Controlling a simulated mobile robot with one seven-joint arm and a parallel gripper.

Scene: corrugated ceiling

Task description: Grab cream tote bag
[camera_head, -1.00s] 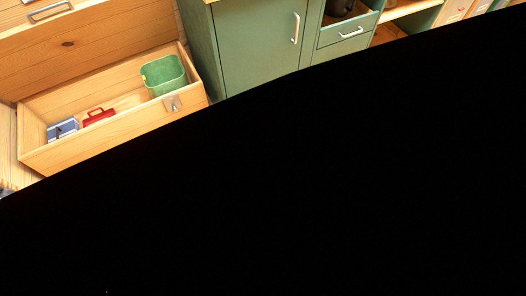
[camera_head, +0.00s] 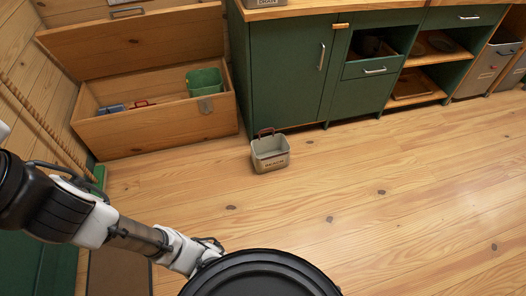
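A small cream tote-like container (camera_head: 271,161) stands upright on the wooden floor, in front of the green cabinet. My arm (camera_head: 135,236) crosses the lower left of the view, well apart from the container. I cannot make out my gripper's fingers anywhere.
A wooden chest (camera_head: 159,129) with its lid up stands at the back left, holding a green bin (camera_head: 205,81) and small blue and red items. Green cabinets (camera_head: 290,75) line the back. Open floor (camera_head: 380,210) lies to the right.

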